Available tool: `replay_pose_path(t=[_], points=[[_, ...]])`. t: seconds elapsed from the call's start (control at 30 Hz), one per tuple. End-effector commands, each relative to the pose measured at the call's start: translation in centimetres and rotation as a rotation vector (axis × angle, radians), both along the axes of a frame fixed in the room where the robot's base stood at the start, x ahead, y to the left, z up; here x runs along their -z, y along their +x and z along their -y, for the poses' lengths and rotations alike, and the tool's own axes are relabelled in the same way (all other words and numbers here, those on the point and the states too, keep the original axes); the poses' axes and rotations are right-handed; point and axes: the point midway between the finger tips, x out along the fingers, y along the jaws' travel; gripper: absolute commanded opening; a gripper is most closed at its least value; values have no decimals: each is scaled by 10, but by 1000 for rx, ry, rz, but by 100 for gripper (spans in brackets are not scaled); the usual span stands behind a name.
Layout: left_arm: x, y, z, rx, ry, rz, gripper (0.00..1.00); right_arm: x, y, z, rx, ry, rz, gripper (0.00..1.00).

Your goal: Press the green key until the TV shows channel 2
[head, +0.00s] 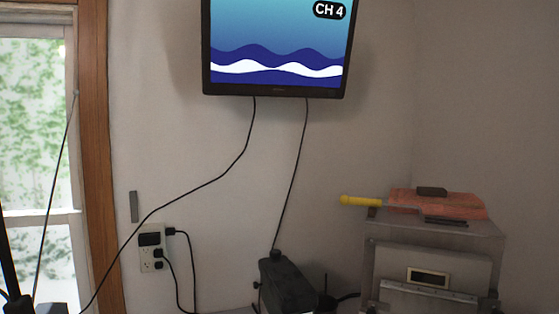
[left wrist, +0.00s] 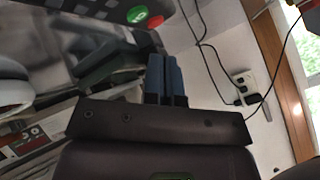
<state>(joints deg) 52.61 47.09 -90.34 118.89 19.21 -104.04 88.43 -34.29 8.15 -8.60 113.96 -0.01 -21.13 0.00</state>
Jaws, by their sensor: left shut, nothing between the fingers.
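The TV (head: 277,60) hangs on the wall at the top of the head view, and its screen reads CH 4. In the left wrist view, part of a dark remote (left wrist: 112,10) shows at the top edge; the rest of it is cut off. A round green key (left wrist: 137,14) is on it, with a red key (left wrist: 157,21) beside it. My left gripper (left wrist: 165,58) is shut and empty, its two blue fingers side by side. The fingertips are apart from the green key in the picture, below and to its right. The right gripper is not in view.
A metal cabinet (head: 435,262) at the right of the head view carries reddish items and a yellow-handled tool (head: 360,201). Black cables hang from the TV past a wall outlet (head: 151,250). A wood-framed window (head: 97,150) is at the left.

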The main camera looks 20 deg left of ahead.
Motion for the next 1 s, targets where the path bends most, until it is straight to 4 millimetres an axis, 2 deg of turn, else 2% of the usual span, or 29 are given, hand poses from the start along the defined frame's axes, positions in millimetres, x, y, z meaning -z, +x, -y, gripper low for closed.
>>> replay_pose_path(t=[0.03,0.2,0.5,1.0], points=[[-6,-1,0,-1,0,-3,0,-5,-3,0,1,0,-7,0],[-17,0,0,0,-2,-1,0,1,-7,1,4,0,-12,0],[-39,0,0,0,0,0,0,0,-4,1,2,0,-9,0],[-42,0,0,1,1,0,0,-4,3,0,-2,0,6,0]])
